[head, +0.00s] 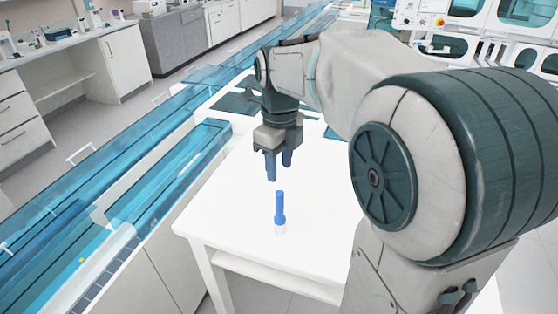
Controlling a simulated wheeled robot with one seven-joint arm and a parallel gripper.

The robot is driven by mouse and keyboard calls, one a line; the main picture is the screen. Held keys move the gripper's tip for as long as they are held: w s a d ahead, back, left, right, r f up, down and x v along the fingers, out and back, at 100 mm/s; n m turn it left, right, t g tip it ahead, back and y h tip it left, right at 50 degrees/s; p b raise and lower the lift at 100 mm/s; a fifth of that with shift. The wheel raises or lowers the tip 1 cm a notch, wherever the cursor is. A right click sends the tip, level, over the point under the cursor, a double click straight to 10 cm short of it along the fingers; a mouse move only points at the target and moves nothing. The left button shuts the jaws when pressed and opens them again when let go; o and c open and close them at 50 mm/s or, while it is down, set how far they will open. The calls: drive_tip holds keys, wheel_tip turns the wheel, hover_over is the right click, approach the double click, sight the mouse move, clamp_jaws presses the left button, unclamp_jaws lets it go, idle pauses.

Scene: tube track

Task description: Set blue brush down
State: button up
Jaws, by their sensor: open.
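The blue brush (280,207) stands upright on the white table (228,220), near its front edge. Its upper part is blue and its lower end is white. My gripper (279,177) is open and empty, pointing down. In the picture its fingertips are a little above the top of the brush, with a gap between them and it. How far apart they are in depth I cannot tell.
A track with clear blue covers (150,150) runs along the table's left side. White cabinets (125,62) and counters stand at the back left. The tabletop around the brush is bare. My arm hides the table's right part.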

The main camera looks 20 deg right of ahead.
drive_tip(key=shift+r, duration=0.35)
drive_tip(key=shift+s+n, duration=0.15)
drive_tip(key=shift+n, duration=0.15)
drive_tip(key=shift+s+n, duration=0.4)
drive_tip(key=shift+n, duration=0.3)
drive_tip(key=s+f+n+t, duration=0.1)
drive_tip(key=s+f+n, duration=0.2)
drive_tip(key=n, duration=1)
drive_tip(key=s+f+n+t, duration=0.2)
drive_tip(key=s+n, duration=0.8)
drive_tip(key=n, duration=0.3)
drive_tip(key=shift+s+f+t, duration=0.25)
drive_tip(key=shift+f+t, duration=0.05)
drive_tip(key=shift+f, duration=0.1)
drive_tip(key=shift+c, duration=0.5)
drive_tip(key=shift+a, duration=0.2)
